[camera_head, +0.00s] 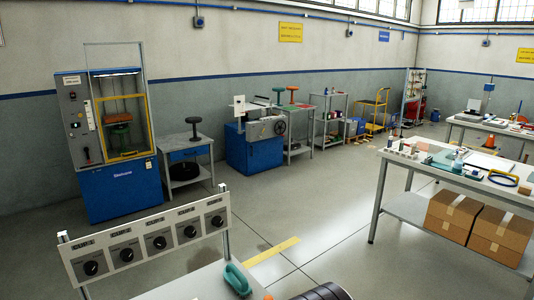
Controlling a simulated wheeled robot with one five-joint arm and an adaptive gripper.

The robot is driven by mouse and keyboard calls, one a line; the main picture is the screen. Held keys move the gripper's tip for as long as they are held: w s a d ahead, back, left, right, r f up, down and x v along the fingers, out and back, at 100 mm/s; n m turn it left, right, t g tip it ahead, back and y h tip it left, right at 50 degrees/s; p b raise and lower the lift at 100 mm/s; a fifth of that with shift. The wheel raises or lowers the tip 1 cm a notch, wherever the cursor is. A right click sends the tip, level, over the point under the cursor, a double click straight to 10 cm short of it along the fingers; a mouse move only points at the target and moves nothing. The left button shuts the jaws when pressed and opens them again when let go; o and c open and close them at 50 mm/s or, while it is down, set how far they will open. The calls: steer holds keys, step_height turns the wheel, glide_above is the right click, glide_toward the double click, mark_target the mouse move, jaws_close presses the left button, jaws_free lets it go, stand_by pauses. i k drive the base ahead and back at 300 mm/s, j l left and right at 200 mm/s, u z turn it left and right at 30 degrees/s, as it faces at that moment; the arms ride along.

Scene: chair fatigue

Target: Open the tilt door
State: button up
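A blue and grey test machine (120,190) stands against the wall at the left. A yellow-framed guard (152,125), which looks like the tilt door, covers its front opening and seems closed. Through it I see an orange-brown seat-like part above a green stand (119,138). A thin grey frame (113,43) rises above the machine. A control panel with a red button and a black lever (86,154) is left of the door. My gripper is not in view.
A panel with several dials (157,242) stands in the near left foreground. A workbench with cardboard boxes (487,253) is at the right. Open floor (280,200) lies between.

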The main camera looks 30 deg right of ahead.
mark_target(266, 152)
steer(key=z, duration=2.25)
steer(key=i+l+z, duration=0.15)
steer(key=i+z, duration=0.45)
steer(key=i+j+u, duration=0.1)
steer(key=i+u, duration=0.7)
steer(key=i+l+u, duration=0.1)
steer(key=i+u, duration=0.25)
steer(key=i+l+u, duration=0.25)
steer(key=i+u, duration=0.15)
steer(key=i+j+u, duration=0.2)
steer(key=i+u, duration=1.15)
steer(key=i+z, duration=0.3)
steer(key=i, duration=0.45)
steer(key=i+j+z, duration=0.1)
steer(key=i+z, duration=0.25)
steer(key=i, duration=0.35)
steer(key=i+z, duration=0.1)
steer(key=i, duration=0.95)
steer(key=i+z, duration=0.15)
steer(key=i, duration=0.9)
steer(key=i+z, duration=0.15)
steer(key=i, duration=1)
steer(key=i+z, duration=0.1)
steer(key=i, duration=1.05)
